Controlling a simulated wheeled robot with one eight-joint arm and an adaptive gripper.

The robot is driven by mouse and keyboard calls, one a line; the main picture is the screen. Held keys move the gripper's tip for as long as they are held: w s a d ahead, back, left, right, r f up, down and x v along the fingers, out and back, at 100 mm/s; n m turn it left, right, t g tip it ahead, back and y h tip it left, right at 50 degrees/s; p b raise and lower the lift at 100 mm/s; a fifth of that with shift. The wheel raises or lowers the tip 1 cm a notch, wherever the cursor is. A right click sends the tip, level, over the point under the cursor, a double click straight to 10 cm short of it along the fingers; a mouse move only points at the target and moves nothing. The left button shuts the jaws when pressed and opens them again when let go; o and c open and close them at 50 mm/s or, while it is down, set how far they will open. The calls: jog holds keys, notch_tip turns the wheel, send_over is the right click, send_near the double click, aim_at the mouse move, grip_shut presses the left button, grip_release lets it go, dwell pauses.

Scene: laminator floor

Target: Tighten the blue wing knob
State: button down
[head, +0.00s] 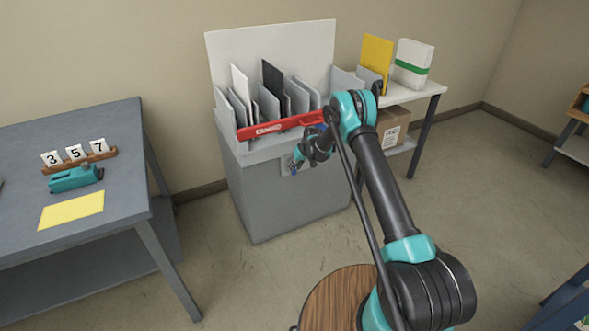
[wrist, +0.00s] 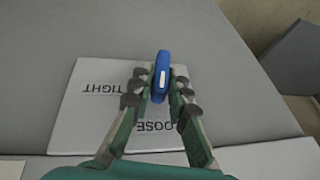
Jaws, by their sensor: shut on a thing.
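The blue wing knob (wrist: 161,77) shows in the wrist view, standing out from a light plate (wrist: 92,100) with the words TIGHT and LOOSE, upside down in the picture. A white mark runs along the knob's edge. My gripper (wrist: 159,85) is shut on the knob, with one finger on each side. In the head view my gripper (head: 296,163) is at the front of the grey cabinet (head: 290,195), and only a small bit of blue shows there. The fingers hide part of the word LOOSE.
A red bar (head: 282,125) crosses the cabinet top before several upright grey dividers. A side table (head: 412,88) with a yellow panel (head: 376,57) and a white pack (head: 412,62) stands to the right. A grey table (head: 120,185) is at left. Open floor lies between.

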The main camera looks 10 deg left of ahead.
jog(key=y, duration=0.1)
jog(key=g+y, duration=0.2)
jog(key=shift+w+d+f+m, duration=0.1)
jog(key=shift+w+d+m, duration=0.2)
jog(key=shift+m, duration=0.1)
jog(key=shift+f+m+g+y, duration=0.1)
jog(key=shift+m+g+y, duration=0.2)
jog(key=shift+g+y, duration=0.7)
jog(key=shift+t+y, duration=0.3)
jog(key=shift+y, duration=0.1)
jog(key=shift+d, duration=0.1)
jog(key=c, duration=1.5)
grip_release()
jog(key=shift+c, duration=0.2)
jog(key=v, duration=1.2)
